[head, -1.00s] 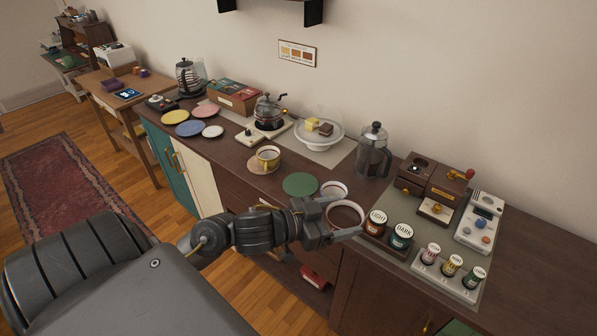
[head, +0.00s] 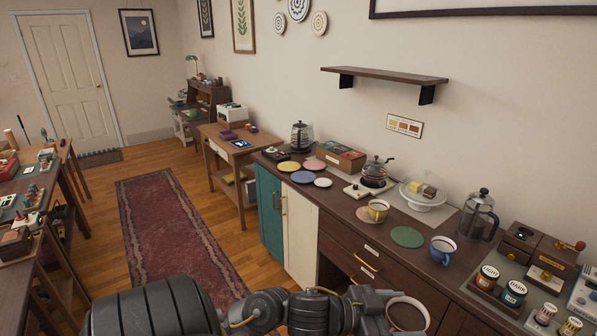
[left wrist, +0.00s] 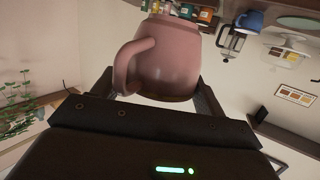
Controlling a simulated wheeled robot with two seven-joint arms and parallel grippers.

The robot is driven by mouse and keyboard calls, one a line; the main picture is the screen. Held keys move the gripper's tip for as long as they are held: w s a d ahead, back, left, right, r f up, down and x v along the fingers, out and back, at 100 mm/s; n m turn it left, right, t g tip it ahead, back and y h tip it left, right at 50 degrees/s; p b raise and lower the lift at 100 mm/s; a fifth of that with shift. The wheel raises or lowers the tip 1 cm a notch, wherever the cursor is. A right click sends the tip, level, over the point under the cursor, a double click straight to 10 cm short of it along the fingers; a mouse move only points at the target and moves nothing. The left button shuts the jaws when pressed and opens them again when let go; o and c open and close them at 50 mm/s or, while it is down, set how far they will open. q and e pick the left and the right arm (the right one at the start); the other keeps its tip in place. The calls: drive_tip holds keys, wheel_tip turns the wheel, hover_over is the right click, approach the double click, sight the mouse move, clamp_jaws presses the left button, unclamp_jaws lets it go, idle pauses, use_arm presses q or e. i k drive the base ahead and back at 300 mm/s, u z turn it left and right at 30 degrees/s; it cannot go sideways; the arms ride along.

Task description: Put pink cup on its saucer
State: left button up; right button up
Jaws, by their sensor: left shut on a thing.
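The pink cup (head: 408,316) is in my left gripper (head: 392,302), at the bottom of the head view by the counter's front edge. In the left wrist view the pink cup (left wrist: 165,62) sits between the two fingers, its handle to the left. That view looks upside down. The gripper is shut on the cup. A pink saucer (head: 315,164) lies empty at the far end of the counter, among yellow (head: 289,167), blue (head: 303,177) and white (head: 323,183) saucers. My right gripper is not in view.
A yellow cup (head: 378,209) stands on an orange-brown saucer (head: 364,216). A green saucer (head: 407,237) lies empty beside a blue cup (head: 442,249). A kettle (head: 375,171), glass dome (head: 424,191) and French press (head: 478,215) stand along the back. The floor left of the counter is clear.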

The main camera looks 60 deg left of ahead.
sight(316, 165)
drive_tip(key=k, duration=0.4)
drive_tip(key=u, duration=0.75)
drive_tip(key=i, duration=0.55)
drive_tip(key=u, duration=0.95)
drive_tip(key=i, duration=0.75)
drive_tip(key=z, duration=0.45)
drive_tip(key=i, duration=0.85)
drive_tip(key=z, duration=0.65)
